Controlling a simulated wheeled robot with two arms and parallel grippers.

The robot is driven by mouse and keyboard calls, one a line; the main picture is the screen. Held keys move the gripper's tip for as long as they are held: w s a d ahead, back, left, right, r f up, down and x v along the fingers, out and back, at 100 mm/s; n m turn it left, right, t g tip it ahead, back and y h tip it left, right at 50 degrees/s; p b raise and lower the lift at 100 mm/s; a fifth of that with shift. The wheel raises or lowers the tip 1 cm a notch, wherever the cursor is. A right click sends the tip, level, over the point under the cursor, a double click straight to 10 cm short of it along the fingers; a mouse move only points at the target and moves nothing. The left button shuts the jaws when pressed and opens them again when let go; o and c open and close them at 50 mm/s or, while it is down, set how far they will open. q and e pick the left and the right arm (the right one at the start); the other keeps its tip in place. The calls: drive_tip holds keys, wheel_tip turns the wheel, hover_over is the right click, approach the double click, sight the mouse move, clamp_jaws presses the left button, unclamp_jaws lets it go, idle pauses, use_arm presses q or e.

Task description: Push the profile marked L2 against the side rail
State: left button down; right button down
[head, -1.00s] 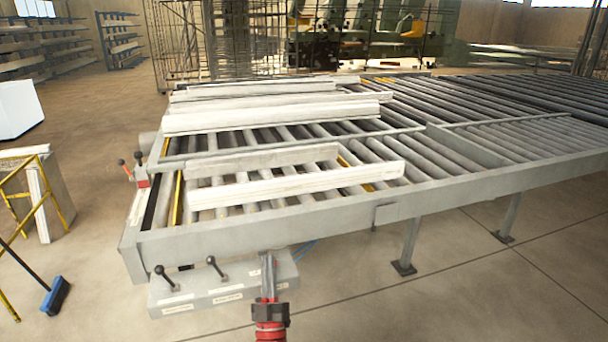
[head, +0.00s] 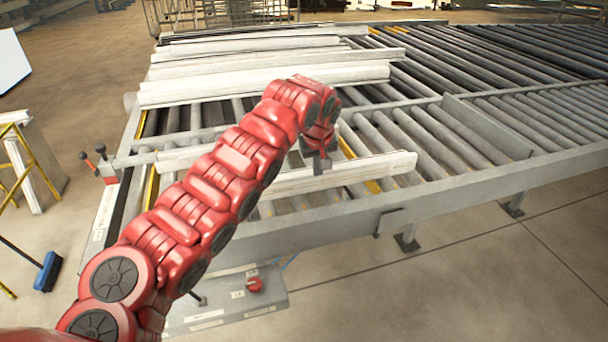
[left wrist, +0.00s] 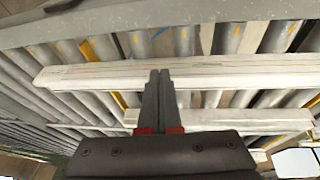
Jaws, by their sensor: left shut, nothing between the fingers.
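Two pale profiles lie on the rollers behind the near side rail (head: 285,230). The nearer, longer one (head: 375,168) also shows in the left wrist view (left wrist: 90,73), with thin coloured lines on its top. The farther, shorter one (head: 178,158) is partly hidden by my left arm; it also shows in the left wrist view (left wrist: 225,118). No L2 mark is legible. A strip of rollers separates the nearer profile from the rail. My left gripper (head: 318,165) is shut and empty, pointing down at the nearer profile; I cannot tell whether its fingertips (left wrist: 159,75) touch it. My right gripper is not in view.
Several more white profiles (head: 265,82) lie across the rollers farther back. A grey box with a red button (head: 255,285) sits below the near rail. Rollers to the right are bare.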

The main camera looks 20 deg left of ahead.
sight(297, 179)
use_arm(q)
drive_tip(key=shift+g+y, duration=0.5)
drive_tip(key=shift+g, duration=0.1)
drive_tip(key=a+f+p, duration=0.1)
drive_tip(key=f, duration=0.2)
drive_tip(key=a+f+p, duration=0.1)
drive_tip(key=f, duration=0.2)
drive_tip(key=a+f+p, duration=0.1)
drive_tip(key=f+p, duration=0.1)
drive_tip(key=shift+w+a+f, duration=0.25)
drive_tip(key=shift+a+f, duration=0.05)
drive_tip(key=shift+f, duration=0.1)
drive_tip(key=shift+w+a+p, duration=0.5)
drive_tip(key=shift+w, duration=0.15)
drive_tip(key=shift+w+a, duration=0.15)
drive_tip(key=shift+w, duration=0.3)
drive_tip(key=shift+w+a+f+p, duration=0.15)
drive_tip(key=shift+w+a+p, duration=0.05)
drive_tip(key=shift+a+p, duration=0.25)
